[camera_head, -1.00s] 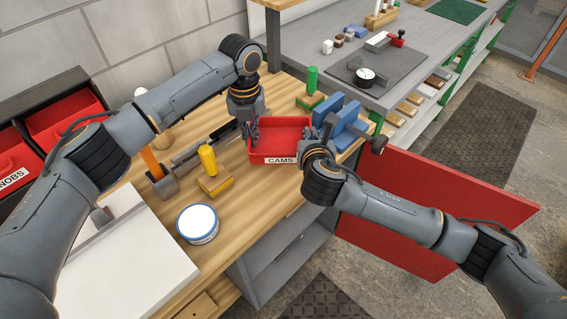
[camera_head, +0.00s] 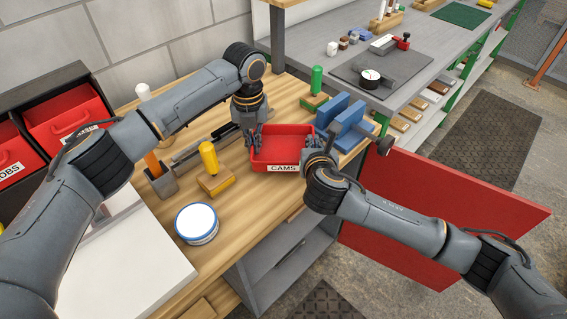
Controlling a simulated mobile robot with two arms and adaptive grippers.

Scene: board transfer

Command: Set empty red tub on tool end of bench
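The red tub (camera_head: 282,167), labelled CAMS, is upright and looks empty inside. It is over the wooden bench (camera_head: 262,198) near its front edge, between the yellow-topped block and the blue vise. I cannot tell whether its base touches the wood. My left gripper (camera_head: 254,139) is at the tub's left wall and appears shut on it. My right gripper (camera_head: 318,147) is at the right wall and appears shut on it, with its fingertips partly hidden by its own wrist.
The blue vise (camera_head: 350,118) and a green-handled block (camera_head: 316,84) stand close right and behind. A yellow-handled block (camera_head: 211,172), a white round can (camera_head: 197,223) and a grey holder (camera_head: 161,184) are left. A red panel (camera_head: 430,215) sits right of the bench.

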